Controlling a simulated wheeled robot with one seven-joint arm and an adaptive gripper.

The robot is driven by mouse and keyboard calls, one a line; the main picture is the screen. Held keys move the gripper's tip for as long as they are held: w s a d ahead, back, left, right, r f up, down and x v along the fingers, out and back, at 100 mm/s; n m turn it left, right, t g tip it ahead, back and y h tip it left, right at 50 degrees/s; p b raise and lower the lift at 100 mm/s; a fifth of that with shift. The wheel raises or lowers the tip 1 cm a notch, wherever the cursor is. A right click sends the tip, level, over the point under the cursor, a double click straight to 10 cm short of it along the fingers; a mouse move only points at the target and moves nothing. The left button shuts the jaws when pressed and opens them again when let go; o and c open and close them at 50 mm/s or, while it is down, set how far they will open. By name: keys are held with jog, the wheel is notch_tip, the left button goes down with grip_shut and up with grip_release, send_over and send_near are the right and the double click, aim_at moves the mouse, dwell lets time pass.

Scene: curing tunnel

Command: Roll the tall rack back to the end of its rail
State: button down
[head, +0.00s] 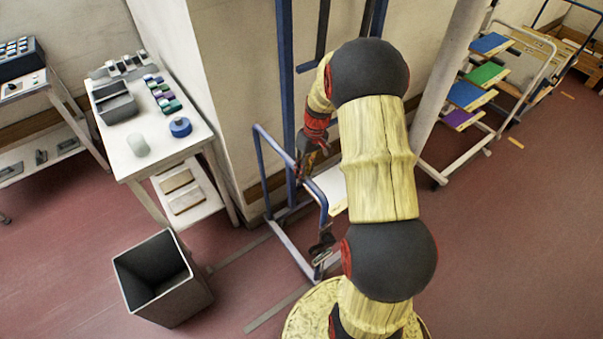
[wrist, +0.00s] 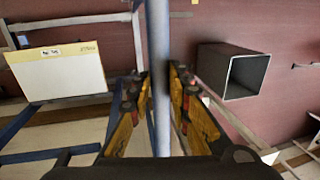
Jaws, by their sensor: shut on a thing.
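The tall rack (head: 285,85) has a blue tube frame and stands by the pale wall, partly hidden behind my arm. A low blue handle loop (head: 263,150) is on its near side. My gripper (head: 302,172) is at this loop. In the wrist view my gripper (wrist: 161,95) is shut around a grey-blue bar (wrist: 158,35) that runs between the two fingers. A white board (wrist: 58,72) with small labels sits in the frame; part of it shows in the head view (head: 333,188). Grey floor strips (head: 240,252), which look like the rail, run under the rack's foot.
A dark open bin (head: 165,280) stands on the floor left of the rack; it also shows in the wrist view (wrist: 232,72). A white bench (head: 150,165) with small parts is beyond it. A rack of coloured boards (head: 485,75) is at the right. Red floor is clear at lower right.

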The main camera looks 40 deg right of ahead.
jog(key=shift+d, duration=0.2)
jog(key=c, duration=1.8)
grip_release()
jog(key=shift+d, duration=0.15)
jog(key=shift+c, duration=0.2)
jog(key=shift+o, duration=0.9)
notch_tip(320, 180, up, 12)
jog(key=d, duration=0.2)
jog(key=shift+d+f, duration=0.1)
jog(key=shift+f, duration=0.05)
